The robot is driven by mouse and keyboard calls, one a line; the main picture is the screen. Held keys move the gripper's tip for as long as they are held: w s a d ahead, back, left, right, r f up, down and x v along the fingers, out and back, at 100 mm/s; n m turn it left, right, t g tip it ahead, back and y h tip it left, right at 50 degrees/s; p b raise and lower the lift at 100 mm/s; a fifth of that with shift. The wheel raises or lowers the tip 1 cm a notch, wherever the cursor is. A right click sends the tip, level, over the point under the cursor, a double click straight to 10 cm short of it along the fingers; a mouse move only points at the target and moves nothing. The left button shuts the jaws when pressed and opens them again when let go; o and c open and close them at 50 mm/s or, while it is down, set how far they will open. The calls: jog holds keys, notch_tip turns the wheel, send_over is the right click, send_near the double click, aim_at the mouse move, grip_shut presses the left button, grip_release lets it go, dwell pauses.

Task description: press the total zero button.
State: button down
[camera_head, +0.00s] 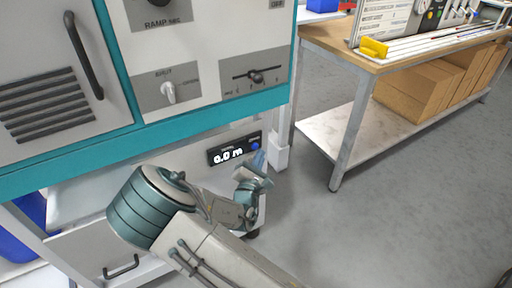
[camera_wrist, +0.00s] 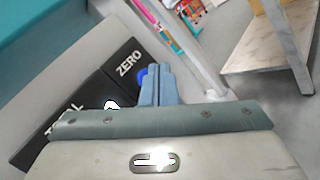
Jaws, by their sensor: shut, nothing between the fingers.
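The total display panel (camera_head: 228,153) is a black strip on the machine's front, reading 0.0 m. Its blue zero button (camera_head: 255,146) sits at the panel's right end. In the wrist view the panel (camera_wrist: 88,112) carries the words TOTAL and ZERO, and the blue button (camera_wrist: 143,77) shows partly behind my fingers. My gripper (camera_head: 258,160) is shut and empty, just in front of and below the button. In the wrist view its fingertips (camera_wrist: 157,68) overlap the button's right side. I cannot tell whether they touch it.
Above the panel is the machine's teal-edged control face (camera_head: 205,92) with knobs and a slider. A drawer (camera_head: 115,250) with a dark handle is below left. At right stands a workbench (camera_head: 335,120) with cardboard boxes (camera_head: 425,85) on its lower shelf. The grey floor (camera_head: 400,190) between is clear.

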jog(key=shift+s+d+p, duration=0.25)
jog(key=shift+s+d, duration=0.45)
jog(key=shift+s, duration=0.35)
jog(key=shift+s+d+p, duration=0.25)
jog(key=shift+s+d, duration=0.45)
jog(key=shift+s, duration=0.3)
jog(key=s+d+r+m+g+y+p, duration=0.25)
jog(key=s+r+m+g+p, duration=0.2)
jog(key=r+m+p, duration=0.35)
jog(key=s+d+r+m+g+y+p, duration=0.1)
jog(key=s+d+r+m+g+p, duration=0.3)
jog(key=r+m, duration=0.4)
jog(key=s+d+r+m+g+y+p, duration=0.2)
jog(key=s+d+r+m+g+p, duration=0.25)
jog(key=r, duration=0.55)
jog(key=s+d+r+m+g+h+p, duration=0.1)
jog(key=s+d+r+m+g+p, duration=0.2)
jog(key=s+r+m, duration=0.3)
jog(key=s+d+r+p, duration=0.1)
jog(key=s+r, duration=0.1)
jog(key=s, duration=0.1)
jog(key=shift+s+d+r+h, duration=0.3)
jog(key=shift+s+h, duration=0.05)
jog(key=shift+s, duration=0.05)
